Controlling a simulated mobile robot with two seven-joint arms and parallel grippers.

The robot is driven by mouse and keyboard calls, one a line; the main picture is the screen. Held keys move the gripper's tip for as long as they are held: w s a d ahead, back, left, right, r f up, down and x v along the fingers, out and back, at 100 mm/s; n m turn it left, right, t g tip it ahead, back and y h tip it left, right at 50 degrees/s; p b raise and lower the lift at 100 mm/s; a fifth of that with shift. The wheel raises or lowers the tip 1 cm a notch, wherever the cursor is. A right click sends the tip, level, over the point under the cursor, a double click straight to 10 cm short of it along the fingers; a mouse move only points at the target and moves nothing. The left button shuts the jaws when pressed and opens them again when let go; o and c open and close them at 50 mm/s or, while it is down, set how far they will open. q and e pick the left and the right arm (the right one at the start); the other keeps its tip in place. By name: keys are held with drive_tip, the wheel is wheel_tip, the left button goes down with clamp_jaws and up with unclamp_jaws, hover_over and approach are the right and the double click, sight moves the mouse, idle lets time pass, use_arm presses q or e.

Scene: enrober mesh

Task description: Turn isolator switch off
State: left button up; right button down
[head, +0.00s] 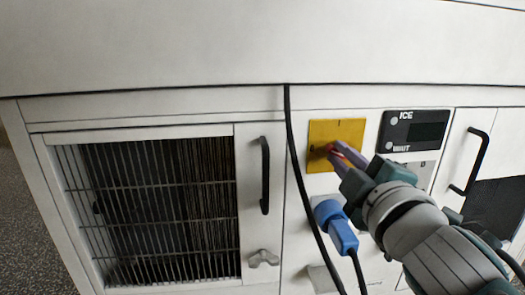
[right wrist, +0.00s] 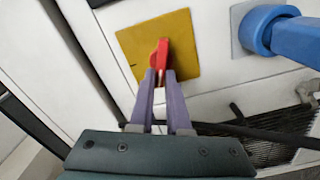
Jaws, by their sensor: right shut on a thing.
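The isolator switch is a yellow square plate (head: 347,131) with a red handle (head: 331,150) on the white machine front. In the right wrist view the yellow plate (right wrist: 186,29) shows with the red handle (right wrist: 162,54) standing out from its middle. My right gripper (head: 338,152) reaches in from the lower right. In the right wrist view its purple fingers (right wrist: 161,82) are shut on the red handle, one on each side. The handle's lower part is partly hidden between the fingers. My left gripper is not in view.
A blue plug and socket (head: 331,212) sit just below the switch. A black cable (head: 294,150) hangs to its left. A dark panel (head: 413,131) marked ICE and WAIT is to the right. A barred door (head: 160,205) with a black handle (head: 265,175) is at left.

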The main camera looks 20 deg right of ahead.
drive_tip(key=shift+f+n+b, duration=0.15)
drive_tip(key=shift+n, duration=0.95)
drive_tip(key=shift+f+n+b, duration=0.15)
drive_tip(key=shift+n, duration=0.95)
drive_tip(key=c, duration=0.9)
unclamp_jaws()
drive_tip(key=shift+r, duration=0.1)
